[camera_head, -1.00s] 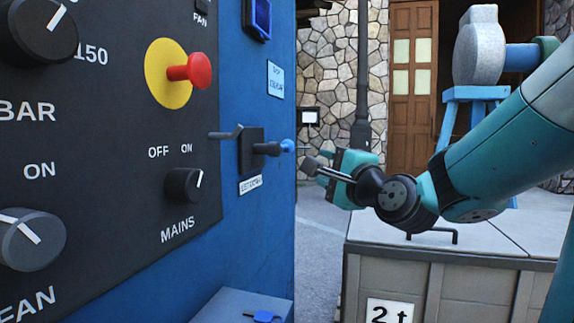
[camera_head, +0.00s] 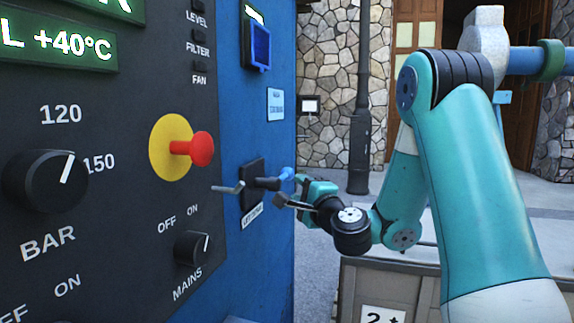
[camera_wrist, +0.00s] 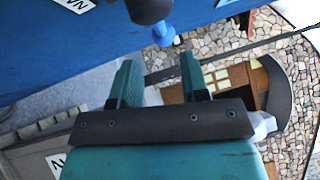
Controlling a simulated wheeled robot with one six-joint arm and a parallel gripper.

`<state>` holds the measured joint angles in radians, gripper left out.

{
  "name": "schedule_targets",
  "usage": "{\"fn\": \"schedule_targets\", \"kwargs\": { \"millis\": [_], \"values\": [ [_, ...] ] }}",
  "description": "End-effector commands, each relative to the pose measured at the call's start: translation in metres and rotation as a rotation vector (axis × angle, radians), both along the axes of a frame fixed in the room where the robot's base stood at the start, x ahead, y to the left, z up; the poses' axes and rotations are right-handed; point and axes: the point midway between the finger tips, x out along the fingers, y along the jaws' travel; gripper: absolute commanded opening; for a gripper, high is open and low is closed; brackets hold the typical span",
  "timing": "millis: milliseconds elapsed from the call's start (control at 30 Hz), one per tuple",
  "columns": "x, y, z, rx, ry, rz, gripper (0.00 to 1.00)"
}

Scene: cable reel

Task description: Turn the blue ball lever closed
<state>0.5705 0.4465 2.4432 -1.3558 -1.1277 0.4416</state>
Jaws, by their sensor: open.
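The blue ball lever (camera_head: 268,183) sticks out to the right from a black mounting plate on the blue cabinet's side. Its dark stem ends in a blue tip (camera_head: 287,173). In the wrist view the blue ball (camera_wrist: 163,34) and the dark stem end (camera_wrist: 148,9) show at the top, beyond the fingertips. My gripper (camera_wrist: 158,72) is open, with its two teal fingers apart and nothing between them. In the head view my gripper (camera_head: 300,186) is just right of the blue tip; whether it touches cannot be told there. The wrist view shows a gap.
The black control panel carries a red mushroom button (camera_head: 201,149), a MAINS knob (camera_head: 193,248) and a BAR knob (camera_head: 45,181). A grey crank-like handle (camera_head: 228,188) is left of the lever's plate. A grey crate (camera_head: 390,275) stands below my arm. A lamp post (camera_head: 361,110) stands behind.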

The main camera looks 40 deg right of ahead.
Motion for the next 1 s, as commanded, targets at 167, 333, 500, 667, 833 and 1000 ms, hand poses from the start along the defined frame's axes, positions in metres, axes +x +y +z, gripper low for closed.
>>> {"fn": "schedule_targets", "kwargs": {
  "millis": [167, 333, 500, 667, 833, 1000],
  "values": [
    [0.034, -0.003, 0.013, -0.001, 0.001, 0.003, 0.41],
    [0.056, -0.006, 0.014, 0.000, 0.000, 0.003, 0.41],
    [0.067, -0.008, 0.012, 0.000, -0.001, 0.002, 0.41],
    [0.069, -0.009, 0.011, -0.001, -0.001, 0.001, 0.41],
    [0.069, -0.008, 0.010, -0.001, -0.001, 0.001, 0.41],
    [0.069, -0.008, 0.010, -0.001, -0.001, 0.002, 0.07]
  ]
}}
